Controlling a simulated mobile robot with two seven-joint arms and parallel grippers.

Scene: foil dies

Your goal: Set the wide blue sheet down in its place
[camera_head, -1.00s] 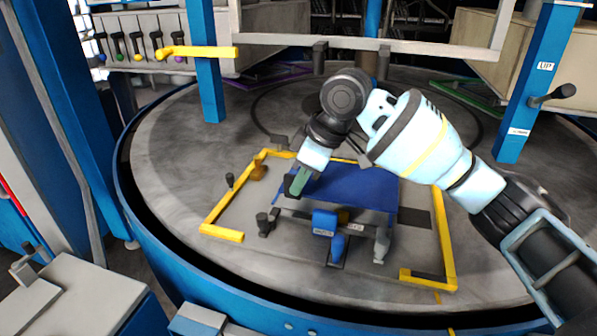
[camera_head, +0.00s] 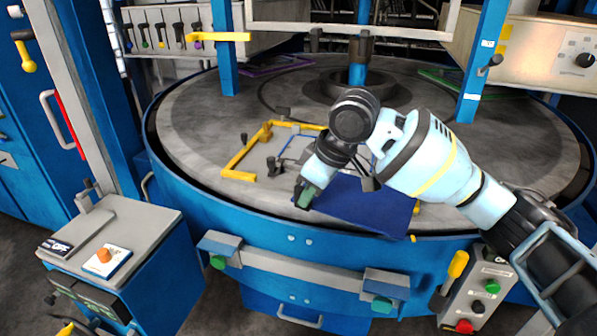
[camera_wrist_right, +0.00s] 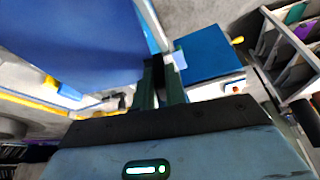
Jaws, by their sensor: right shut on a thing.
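The wide blue sheet (camera_head: 365,208) is held flat above the front edge of the round turntable (camera_head: 190,135). My right gripper (camera_head: 305,194) is shut on its left edge. In the right wrist view the sheet (camera_wrist_right: 70,40) fills the upper left, beside the gripper's fingers (camera_wrist_right: 162,85). A yellow corner-bracket frame (camera_head: 240,160) lies on the turntable behind the sheet, with a thin blue outline (camera_head: 287,148) inside it. The sheet and my right arm hide much of that frame. My left gripper is not in view.
A grey-topped blue cabinet (camera_head: 125,222) with an orange button stands at the left. A control box (camera_head: 480,295) stands at the lower right. Blue posts (camera_head: 224,45) rise around the turntable. Purple (camera_head: 275,66) and green frames (camera_head: 465,82) lie farther back on it.

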